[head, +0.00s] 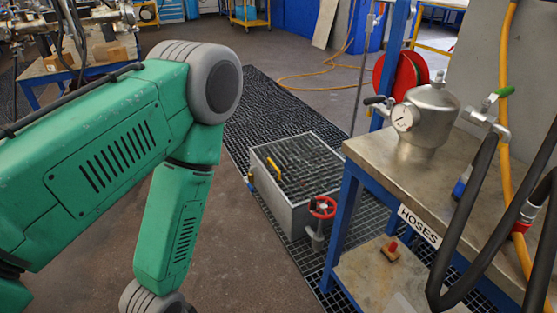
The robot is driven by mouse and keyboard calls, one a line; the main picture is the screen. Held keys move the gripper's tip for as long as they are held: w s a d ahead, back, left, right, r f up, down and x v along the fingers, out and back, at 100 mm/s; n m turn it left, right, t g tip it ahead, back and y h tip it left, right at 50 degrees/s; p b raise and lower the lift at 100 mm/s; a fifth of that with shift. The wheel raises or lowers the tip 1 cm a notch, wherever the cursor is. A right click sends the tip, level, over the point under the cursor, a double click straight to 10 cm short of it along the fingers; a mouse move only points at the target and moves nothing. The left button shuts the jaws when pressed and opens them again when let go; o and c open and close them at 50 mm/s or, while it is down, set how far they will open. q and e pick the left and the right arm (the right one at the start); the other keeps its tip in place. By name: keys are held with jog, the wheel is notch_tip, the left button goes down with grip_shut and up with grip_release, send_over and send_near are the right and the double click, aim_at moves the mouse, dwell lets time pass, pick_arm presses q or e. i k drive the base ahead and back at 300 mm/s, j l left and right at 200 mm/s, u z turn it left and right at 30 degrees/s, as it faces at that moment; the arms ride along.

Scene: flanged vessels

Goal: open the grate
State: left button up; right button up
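A grey metal box (283,210) stands on the floor in the middle of the view. Its top is a dark slatted grate (308,163), lying flat and level with the rim. A yellow handle (273,169) lies at the left end of the grate. A red handwheel valve (322,208) sits at the near right of the box. My green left arm comes in from the left and bends downward, left of the box and apart from it. Its gripper is below the bottom edge, out of view. My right arm and gripper do not show.
A blue-framed workbench (359,160) stands right of the box, close to it, with a gauged metal vessel (425,122) and black hoses (478,215). Black floor grating (255,110) runs behind the box. Brown floor (240,260) between arm and box is clear.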

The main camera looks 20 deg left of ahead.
aim_at(268, 146)
jog(key=u, duration=0.55)
jog(key=i+j+z, duration=0.15)
jog(key=z, duration=0.65)
jog(key=i+j+z, duration=0.25)
jog(key=j, duration=0.2)
jog(key=i+j+z, duration=0.1)
jog(key=j+z, duration=0.15)
jog(key=j, duration=0.25)
jog(key=i+j+z, duration=0.1)
jog(key=j+z, duration=0.15)
jog(key=j, duration=0.25)
jog(key=i+j+z, duration=0.2)
jog(key=j, duration=0.35)
jog(key=i+j+z, duration=0.15)
jog(key=j, duration=2.75)
jog(key=k+l, duration=0.05)
jog(key=k, duration=0.05)
